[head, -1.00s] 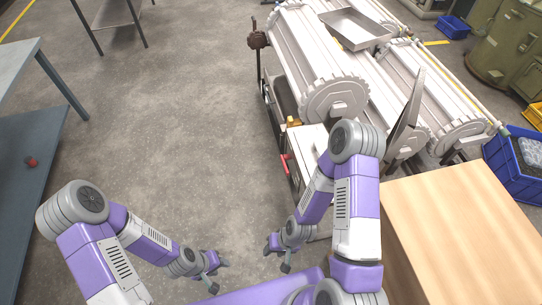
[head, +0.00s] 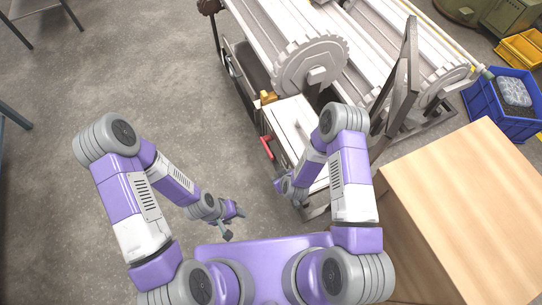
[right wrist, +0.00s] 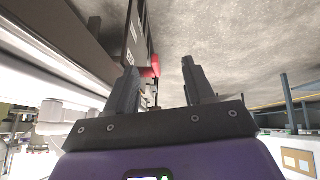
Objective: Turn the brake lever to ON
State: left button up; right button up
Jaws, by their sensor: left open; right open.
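A small red handle (head: 267,147), which looks like the brake lever, sticks out from the side of the plating machine's frame (head: 292,125). In the right wrist view the red part (right wrist: 152,68) shows beyond my fingers, against a dark frame. My right gripper (right wrist: 160,72) is open, with nothing between its fingers; in the head view it is close below the red handle and partly hidden by my arm. My left gripper (head: 235,224) is open and empty over the floor, left of the machine. I cannot read any ON mark.
White ribbed barrels (head: 310,60) with toothed end discs fill the machine. A brass-coloured part (head: 267,97) sits above the red handle. A wooden-topped box (head: 465,200) stands at the right, with a blue crate (head: 498,108) behind it. The floor (head: 120,70) at the left is clear.

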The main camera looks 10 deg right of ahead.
aim_at(269, 152)
jog(key=w+a+f+n+t+h+b, duration=0.1)
jog(key=w+f+n+t+b, duration=0.2)
jog(key=w+n, duration=0.1)
jog(key=w+a+f+n+t+h+b, duration=0.1)
jog(key=w+f+n+t+b, duration=0.2)
jog(key=w, duration=0.3)
jog(key=w+a+f+n+t+h+b, duration=0.1)
jog(key=w+f+n+t+b, duration=0.2)
jog(key=w+f+n+b, duration=0.1)
jog(key=shift+w+a+f+n+t+b, duration=0.1)
jog(key=shift+w+n+t+b, duration=0.1)
jog(key=shift+w+n+b, duration=0.2)
jog(key=shift+w+a+f+n+t+b, duration=0.1)
jog(key=shift+w+n+t+b, duration=0.15)
jog(key=shift+w, duration=0.2)
pick_arm(q)
notch_tip(269, 152, down, 14)
pick_arm(e)
jog(key=shift+w, duration=0.75)
pick_arm(q)
jog(key=shift+r, duration=0.15)
pick_arm(e)
grip_shut()
